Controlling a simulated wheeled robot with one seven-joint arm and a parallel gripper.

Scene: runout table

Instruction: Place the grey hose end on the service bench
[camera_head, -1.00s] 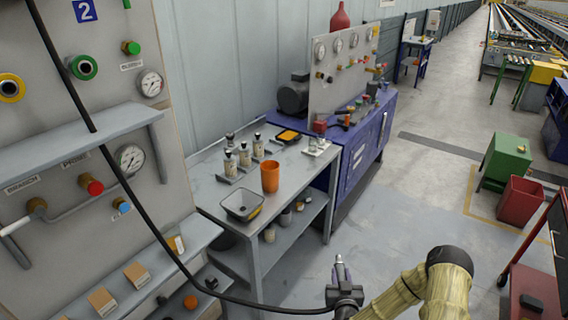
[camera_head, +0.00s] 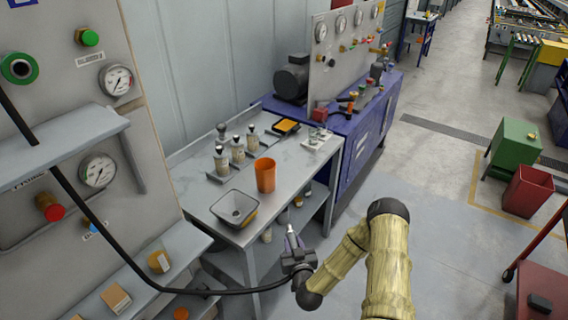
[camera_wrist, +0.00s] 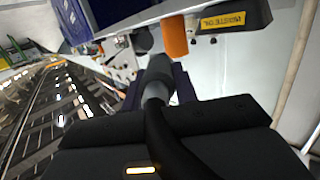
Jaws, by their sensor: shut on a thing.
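My gripper (camera_head: 297,258) is shut on the grey hose end (camera_head: 291,236), whose metal tip points up. The gripper is in front of the near edge of the grey service bench (camera_head: 190,188), apart from it. The black hose (camera_head: 130,262) trails left from the gripper and up across the panel. In the wrist view, the grey hose end (camera_wrist: 157,88) extends from the dark jaws towards the bench edge. The jaws cover part of it.
On the bench stand an orange cup (camera_head: 265,175), a dark square funnel tray (camera_head: 234,208) and several bottles (camera_head: 238,150). A yellow-black device (camera_head: 286,127) lies at the back. Bare top shows around the cup. A blue cabinet (camera_head: 362,140) stands beyond.

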